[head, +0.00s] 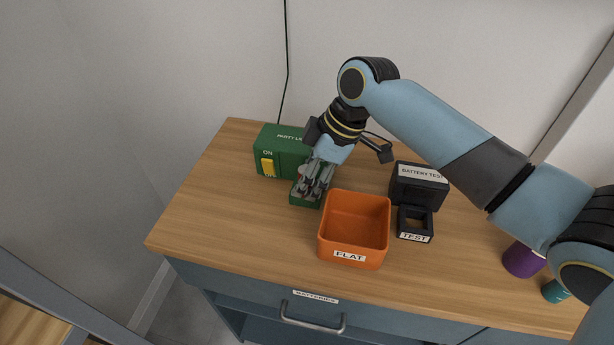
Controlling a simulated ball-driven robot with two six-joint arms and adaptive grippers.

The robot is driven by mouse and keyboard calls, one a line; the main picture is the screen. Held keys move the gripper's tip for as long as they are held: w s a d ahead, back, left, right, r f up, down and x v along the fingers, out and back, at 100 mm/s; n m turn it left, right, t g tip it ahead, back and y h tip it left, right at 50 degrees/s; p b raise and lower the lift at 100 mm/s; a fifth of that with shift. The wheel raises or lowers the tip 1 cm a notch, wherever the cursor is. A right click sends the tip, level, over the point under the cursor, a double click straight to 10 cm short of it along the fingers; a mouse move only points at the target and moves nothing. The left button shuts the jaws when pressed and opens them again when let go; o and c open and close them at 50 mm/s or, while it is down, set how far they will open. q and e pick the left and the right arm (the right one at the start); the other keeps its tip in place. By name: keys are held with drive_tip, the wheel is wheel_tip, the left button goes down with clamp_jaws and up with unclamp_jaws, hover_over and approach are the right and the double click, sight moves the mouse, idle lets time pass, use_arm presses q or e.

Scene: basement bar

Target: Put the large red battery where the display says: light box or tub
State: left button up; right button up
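The green light box (285,143) stands at the back left of the wooden top, with a yellow switch (267,167) by the word ON. A low green holder (305,203) is at its front right. My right gripper (314,190) points down at this holder. A small reddish patch shows beside its fingers; whether it is the large red battery I cannot tell. The fingers hide the holder's inside, and their grip is unclear. The orange tub (353,222), labelled FLAT, stands just right of the holder and looks empty. My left gripper is out of view.
A black battery tester (418,185) stands right of the tub, its TEST cradle (414,223) seemingly empty; I see no readable display. The left front of the top is clear. A drawer handle (312,318) is below.

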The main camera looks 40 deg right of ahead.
drive_tip(key=shift+w+d+r, duration=0.3)
drive_tip(key=shift+w+d, duration=0.1)
drive_tip(key=shift+w, duration=0.05)
drive_tip(key=shift+d+r, duration=0.1)
drive_tip(key=shift+r, duration=0.2)
drive_tip(key=s+v, duration=0.1)
drive_tip(key=v, duration=0.9)
drive_tip(key=shift+r, duration=0.3)
drive_tip(key=shift+s, duration=0.15)
